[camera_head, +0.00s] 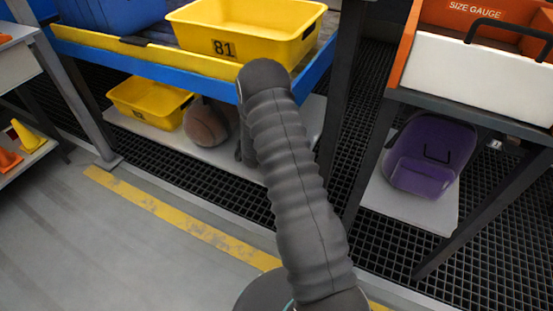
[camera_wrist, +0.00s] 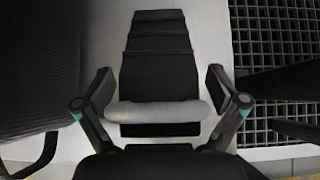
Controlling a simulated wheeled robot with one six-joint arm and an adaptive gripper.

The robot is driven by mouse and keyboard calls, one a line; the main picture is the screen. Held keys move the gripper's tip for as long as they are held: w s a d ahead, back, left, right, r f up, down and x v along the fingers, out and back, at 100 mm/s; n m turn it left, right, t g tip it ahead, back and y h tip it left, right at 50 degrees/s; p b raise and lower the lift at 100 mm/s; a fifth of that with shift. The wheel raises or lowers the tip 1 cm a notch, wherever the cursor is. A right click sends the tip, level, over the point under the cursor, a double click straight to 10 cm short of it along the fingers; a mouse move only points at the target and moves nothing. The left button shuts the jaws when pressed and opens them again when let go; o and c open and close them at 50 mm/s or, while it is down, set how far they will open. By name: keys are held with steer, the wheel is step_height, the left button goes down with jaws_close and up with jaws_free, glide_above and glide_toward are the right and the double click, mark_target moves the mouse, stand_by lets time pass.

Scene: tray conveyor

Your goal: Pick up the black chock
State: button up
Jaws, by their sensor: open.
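The black chock (camera_wrist: 160,60) fills the middle of the wrist view. It has a stepped, ridged top and a pale grey band across its near part, and it sits on a light shelf (camera_wrist: 215,20). My gripper (camera_wrist: 160,86) is open, with one finger on the left and one on the right of the chock. Small gaps show between the fingers and its sides. In the head view, my arm hides most of that spot; only a dark shape (camera_head: 245,150) shows beside it on the lower shelf (camera_head: 185,150), and I cannot tell what it is.
A brown rounded object (camera_head: 206,124) and a yellow bin (camera_head: 150,102) are on the lower shelf. Above are a blue-edged rack and yellow bin 81 (camera_head: 245,35). A purple container (camera_head: 432,155) stands on the right shelf. A large dark shape (camera_wrist: 35,65) is close at left in the wrist view.

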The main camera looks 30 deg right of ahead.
steer(key=c, duration=1.5)
steer(key=shift+c, duration=1.2)
steer(key=shift+r, duration=0.15)
